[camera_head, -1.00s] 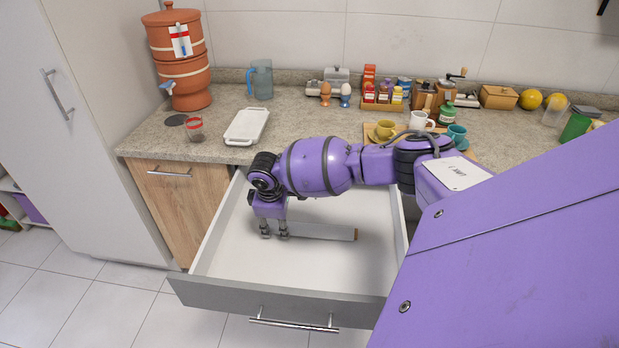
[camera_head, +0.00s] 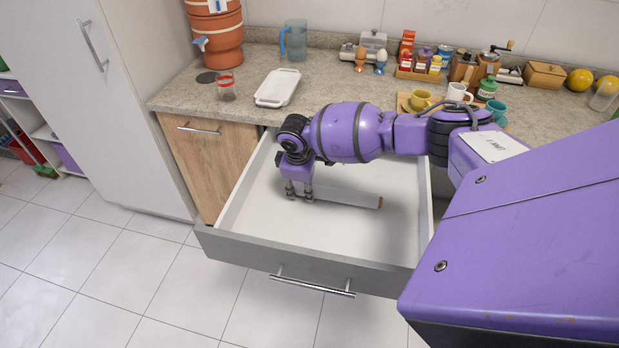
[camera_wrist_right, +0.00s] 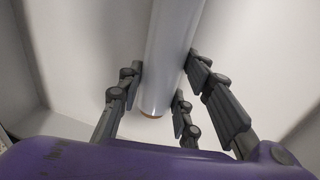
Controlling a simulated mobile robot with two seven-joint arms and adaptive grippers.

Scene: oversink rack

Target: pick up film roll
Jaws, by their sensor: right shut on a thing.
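The film roll (camera_head: 345,197) is a long white-grey tube with a brown end, inside the open drawer (camera_head: 400,240). My right gripper (camera_head: 300,194) is at the left end of the roll with its fingers pointing down. In the right wrist view the roll (camera_wrist_right: 172,55) runs between the fingers, and the gripper (camera_wrist_right: 165,95) is shut on it near one end. I cannot tell whether the roll touches the drawer floor. My left gripper is not in view.
The drawer's front panel and handle (camera_head: 312,284) face the open floor. The counter above holds a white tray (camera_head: 278,88), a red-rimmed glass (camera_head: 226,88), a blue jug (camera_head: 294,42) and cups on the right. A tall white cabinet (camera_head: 130,100) stands at left.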

